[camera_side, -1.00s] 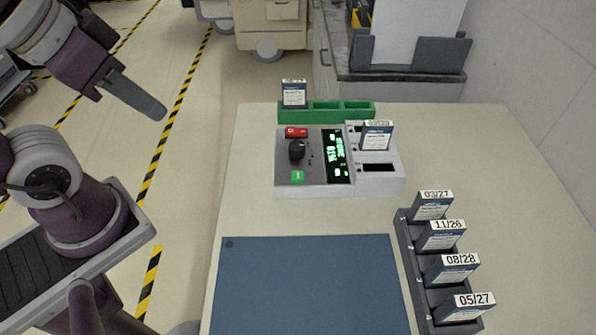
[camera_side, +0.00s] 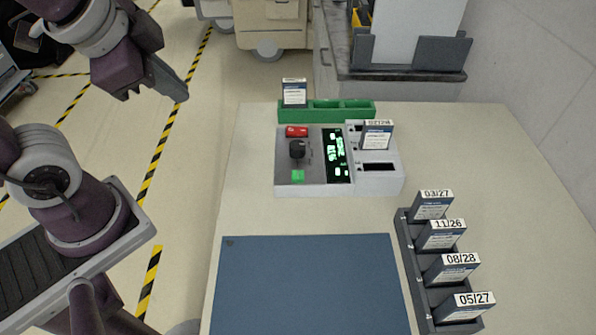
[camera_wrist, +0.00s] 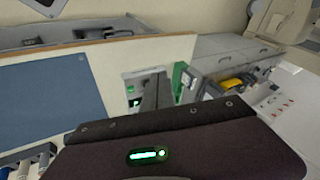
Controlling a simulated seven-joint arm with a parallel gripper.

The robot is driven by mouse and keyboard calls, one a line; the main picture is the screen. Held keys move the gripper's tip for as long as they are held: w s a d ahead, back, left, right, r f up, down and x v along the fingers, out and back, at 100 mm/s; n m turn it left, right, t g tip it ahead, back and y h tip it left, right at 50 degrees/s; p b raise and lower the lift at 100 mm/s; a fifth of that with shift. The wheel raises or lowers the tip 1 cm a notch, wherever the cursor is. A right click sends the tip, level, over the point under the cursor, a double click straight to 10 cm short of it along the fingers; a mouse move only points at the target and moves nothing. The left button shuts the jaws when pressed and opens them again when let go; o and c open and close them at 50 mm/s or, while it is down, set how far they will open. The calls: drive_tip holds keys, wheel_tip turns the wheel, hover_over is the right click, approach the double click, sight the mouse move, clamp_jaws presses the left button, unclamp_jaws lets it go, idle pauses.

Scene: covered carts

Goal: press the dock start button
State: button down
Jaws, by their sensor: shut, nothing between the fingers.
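The grey dock (camera_side: 314,181) stands on the table with a green button (camera_side: 297,176) at its front left, a red button (camera_side: 296,131) at its back left, a black knob (camera_side: 297,150) between them and a lit green display (camera_side: 337,155). A labelled cartridge (camera_side: 377,135) stands upright in the dock's right part. My gripper (camera_side: 184,97) is shut and empty, in the air left of the table and apart from the dock. In the wrist view my gripper hides part of the dock (camera_wrist: 131,85); its green button (camera_wrist: 130,89) shows small at the left.
A green rack (camera_side: 325,113) behind the dock holds one cartridge (camera_side: 294,93). A dark rack (camera_side: 420,283) at the right holds several dated cartridges. A blue mat (camera_side: 310,285) lies bare in front. The table left of the dock is clear.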

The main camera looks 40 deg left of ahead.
drive_tip(key=w+d+f+m+t, duration=0.1)
drive_tip(key=w+d+f+m, duration=0.15)
drive_tip(key=w+m, duration=0.7)
drive_tip(key=m+h, duration=0.3)
drive_tip(key=m, duration=0.9)
hover_over(295, 176)
drive_tip(key=shift+t, duration=0.3)
wheel_tip(295, 176, down, 4)
drive_tip(key=shift+d+f, duration=0.1)
drive_tip(key=shift+f, duration=0.15)
drive_tip(key=shift+f, duration=4.4)
drive_tip(key=shift+f, duration=0.1)
drive_tip(key=shift+f, duration=0.3)
